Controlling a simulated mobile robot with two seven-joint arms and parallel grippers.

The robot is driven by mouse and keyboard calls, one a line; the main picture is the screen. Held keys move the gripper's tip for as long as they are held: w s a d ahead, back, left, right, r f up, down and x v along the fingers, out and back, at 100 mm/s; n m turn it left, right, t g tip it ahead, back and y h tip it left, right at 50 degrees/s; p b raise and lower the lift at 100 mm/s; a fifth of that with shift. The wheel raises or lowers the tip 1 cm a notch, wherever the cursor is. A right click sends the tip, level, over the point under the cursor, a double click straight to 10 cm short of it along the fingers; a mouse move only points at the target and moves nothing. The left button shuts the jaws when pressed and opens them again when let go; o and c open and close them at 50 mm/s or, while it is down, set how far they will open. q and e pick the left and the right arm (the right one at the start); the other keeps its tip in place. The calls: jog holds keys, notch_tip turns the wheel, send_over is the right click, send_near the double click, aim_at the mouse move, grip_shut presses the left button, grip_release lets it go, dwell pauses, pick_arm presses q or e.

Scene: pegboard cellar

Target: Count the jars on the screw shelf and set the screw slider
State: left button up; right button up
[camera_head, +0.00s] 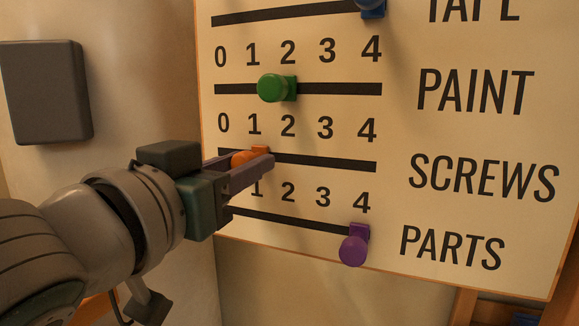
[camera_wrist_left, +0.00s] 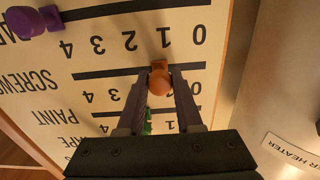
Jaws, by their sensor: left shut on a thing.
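The orange screw slider (camera_head: 243,158) sits on the black track beside the word SCREWS, near the 1 mark. My left gripper (camera_head: 262,162) reaches in from the left and is shut on this slider's knob. In the left wrist view, upside down, the orange knob (camera_wrist_left: 159,82) is between the two fingertips (camera_wrist_left: 160,88), against the SCREWS track. The fingers partly cover the knob and hide part of the track and numbers. No jars or screw shelf show. My right gripper is not in view.
The board (camera_head: 400,125) also carries a green slider (camera_head: 274,88) near 2 on the PAINT track, a purple slider (camera_head: 354,247) near 4 on PARTS, and a blue slider (camera_head: 372,8) near 4 on the top track. A dark grey box (camera_head: 46,92) is on the wall at left.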

pick_arm(q)
jog(key=shift+s+d, duration=0.25)
jog(key=shift+d, duration=0.45)
jog(key=shift+s+d, duration=0.25)
jog(key=shift+d, duration=0.4)
jog(key=o, duration=1.4)
jog(key=shift+s, duration=0.1)
jog(key=shift+s+p, duration=0.1)
jog(key=shift+p, duration=0.2)
jog(key=p, duration=0.2)
send_near(285, 158)
jog(key=shift+v, duration=2.05)
